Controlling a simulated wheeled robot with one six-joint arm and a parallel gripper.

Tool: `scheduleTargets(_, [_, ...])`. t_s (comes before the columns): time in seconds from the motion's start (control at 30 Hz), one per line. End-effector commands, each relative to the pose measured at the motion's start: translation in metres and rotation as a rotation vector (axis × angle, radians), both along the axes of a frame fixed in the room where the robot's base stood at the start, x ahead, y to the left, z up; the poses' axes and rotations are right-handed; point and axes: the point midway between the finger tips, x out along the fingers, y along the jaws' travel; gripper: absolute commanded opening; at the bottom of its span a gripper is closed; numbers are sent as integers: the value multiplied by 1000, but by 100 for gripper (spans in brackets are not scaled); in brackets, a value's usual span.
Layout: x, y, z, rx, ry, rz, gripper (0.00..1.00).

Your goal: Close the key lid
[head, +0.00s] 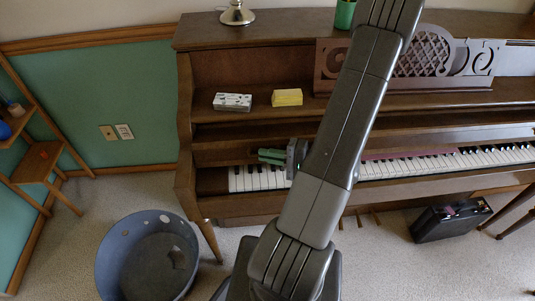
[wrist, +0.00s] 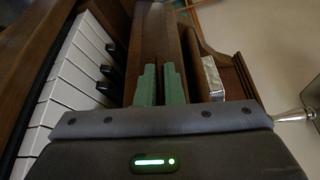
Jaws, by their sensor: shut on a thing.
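The brown wooden key lid (head: 222,156) of the upright piano runs along the back of the keyboard in the head view. The white and black keys (head: 251,180) are uncovered, so the lid stands open. My gripper (head: 264,156), with green fingers, is at the lid's edge near the left end of the keyboard, just above the keys. In the wrist view the two fingers (wrist: 160,75) lie either side of the lid's wooden edge (wrist: 154,32), shut on it with the wood between them. My arm hides the middle of the lid in the head view.
A patterned box (head: 232,102) and a yellow block (head: 287,97) rest on the piano's ledge. A blue-grey bin (head: 148,258) stands on the carpet at front left. A black case (head: 450,218) is under the keyboard at right. A wooden shelf (head: 40,165) stands far left.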

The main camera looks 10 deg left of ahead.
Motion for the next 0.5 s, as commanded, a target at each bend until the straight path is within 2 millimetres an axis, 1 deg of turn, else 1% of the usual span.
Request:
scheduleTargets(0.03, [-8,-3,-13,7,-25,-2,0])
scheduleTargets(0.33, [-47,-14,-29,53,-186,-2,0])
scheduleTargets(0.5, [-65,-19,-38,52,-187,-2,0])
